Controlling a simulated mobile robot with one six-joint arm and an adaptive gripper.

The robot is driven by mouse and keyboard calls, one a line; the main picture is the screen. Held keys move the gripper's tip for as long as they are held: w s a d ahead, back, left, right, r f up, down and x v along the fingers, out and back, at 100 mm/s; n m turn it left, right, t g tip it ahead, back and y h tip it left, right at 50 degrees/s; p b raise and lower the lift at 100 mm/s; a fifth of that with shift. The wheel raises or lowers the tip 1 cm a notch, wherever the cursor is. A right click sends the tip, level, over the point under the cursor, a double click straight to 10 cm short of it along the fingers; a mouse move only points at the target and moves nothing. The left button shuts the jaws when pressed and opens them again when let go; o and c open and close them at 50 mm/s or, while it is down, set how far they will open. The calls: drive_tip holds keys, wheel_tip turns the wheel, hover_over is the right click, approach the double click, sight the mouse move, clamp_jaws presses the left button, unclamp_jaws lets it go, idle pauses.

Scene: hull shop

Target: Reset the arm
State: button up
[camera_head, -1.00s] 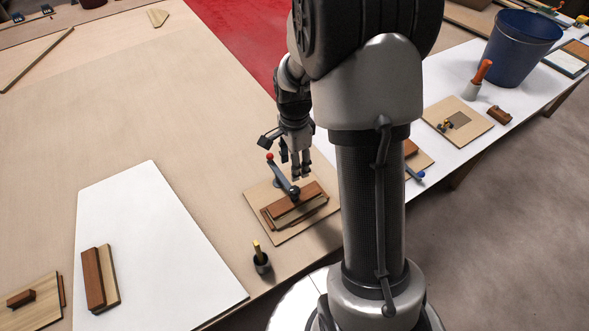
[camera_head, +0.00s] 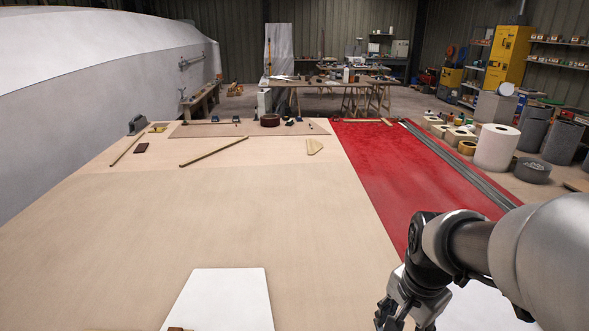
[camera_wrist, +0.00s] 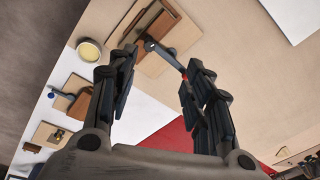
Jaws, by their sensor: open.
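My gripper (camera_head: 408,308) shows at the lower right of the head view, its fingers pointing down and partly cut off by the bottom edge. In the wrist view my gripper (camera_wrist: 160,62) has its fingers spread wide apart with nothing held between them. Beyond the fingertips, the wrist view shows a clamp lever with a red tip (camera_wrist: 184,76) and stacked wooden blocks (camera_wrist: 155,33) on a small board. The gripper is apart from them; the exact height is hard to tell.
A round cup (camera_wrist: 88,50) stands beside the board. Another board with a brown block (camera_wrist: 78,103) lies at left. The head view shows a white panel (camera_head: 225,300), red cloth (camera_head: 400,175), wooden strips (camera_head: 213,152) and white roll (camera_head: 496,148). The table's middle is clear.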

drive_tip(key=s+a+r+n+t, duration=0.1)
drive_tip(key=s+a+r+n, duration=0.2)
drive_tip(key=s+n, duration=0.2)
drive_tip(key=s+a+r+n+t, duration=0.1)
drive_tip(key=s+a+r+n, duration=0.2)
drive_tip(key=s+n, duration=0.3)
drive_tip(key=shift+s+a+r+n+t, duration=0.15)
drive_tip(key=shift+s+r+n+t, duration=0.4)
drive_tip(key=shift+s, duration=1.1)
drive_tip(key=shift+r+m, duration=0.15)
drive_tip(key=shift+m, duration=0.1)
